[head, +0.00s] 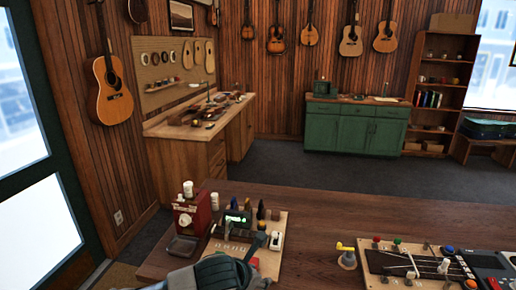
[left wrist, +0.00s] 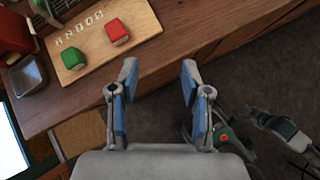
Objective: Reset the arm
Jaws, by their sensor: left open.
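My left gripper (left wrist: 159,78) is open, with nothing between its two blue-padded fingers in the left wrist view. It hangs just off the edge of the wooden table (left wrist: 190,35), over the dark floor. In the head view, my left arm and gripper come in at the bottom, in front of a light wooden board (head: 268,262). In the left wrist view, a red block (left wrist: 117,31) and a green block (left wrist: 73,57) lie on that board, apart from the fingers. My right gripper cannot be made out in either view.
A red device (head: 192,213) stands at the board's left. A yellow-handled item (head: 346,256) and a fretboard jig (head: 420,264) lie at the table's right. The table's middle is clear. A workbench (head: 190,128) and green cabinet (head: 355,130) stand behind, with guitars on the walls.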

